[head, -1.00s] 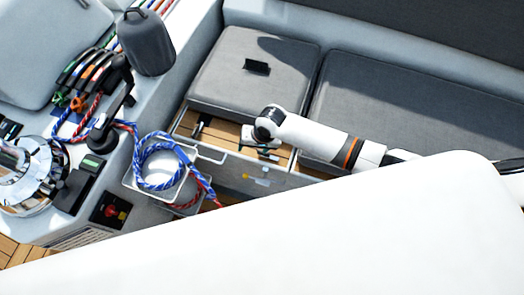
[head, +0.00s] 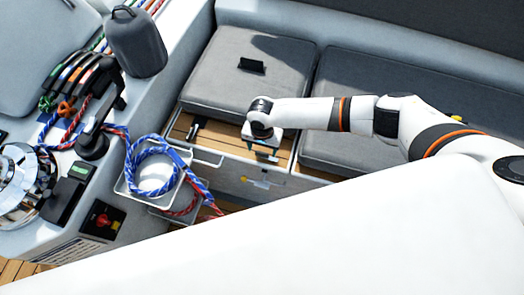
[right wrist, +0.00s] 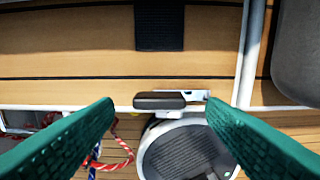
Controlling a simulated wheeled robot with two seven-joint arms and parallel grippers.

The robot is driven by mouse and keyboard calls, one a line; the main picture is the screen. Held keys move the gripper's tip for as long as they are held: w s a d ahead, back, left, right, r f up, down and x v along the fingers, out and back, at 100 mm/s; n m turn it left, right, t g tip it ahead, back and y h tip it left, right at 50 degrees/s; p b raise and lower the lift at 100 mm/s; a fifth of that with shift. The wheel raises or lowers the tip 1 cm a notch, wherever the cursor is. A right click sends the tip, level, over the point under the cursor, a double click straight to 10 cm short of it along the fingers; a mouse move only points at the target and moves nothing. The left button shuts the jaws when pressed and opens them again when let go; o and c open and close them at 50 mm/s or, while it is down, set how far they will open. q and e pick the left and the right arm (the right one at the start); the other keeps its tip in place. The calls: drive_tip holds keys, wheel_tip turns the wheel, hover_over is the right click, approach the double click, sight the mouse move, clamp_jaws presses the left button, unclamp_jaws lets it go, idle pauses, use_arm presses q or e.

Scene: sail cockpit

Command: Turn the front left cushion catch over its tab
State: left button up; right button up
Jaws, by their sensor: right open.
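My right gripper (head: 266,153) points down over the wooden strip in front of the left seat cushion (head: 232,88) in the head view. In the right wrist view its two green fingers (right wrist: 159,106) are wide apart and empty. A dark, rounded catch (right wrist: 160,101) lies between and beyond the fingertips, along the wood's front edge, with a white metal piece (right wrist: 196,95) at its right. The fingers do not visibly touch it. In the head view my gripper and wrist hide much of this spot. My left gripper is not in view.
A black strap (right wrist: 159,25) lies on the wood beyond the catch. A white divider (right wrist: 248,55) and the right cushion (right wrist: 297,60) are close on the right. Wire baskets with blue rope (head: 150,165) stand left of the locker front. A winch (head: 22,180) is farther left.

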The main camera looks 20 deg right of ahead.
sight(267, 157)
drive_tip(key=shift+f, duration=1.35)
drive_tip(key=shift+c, duration=0.5)
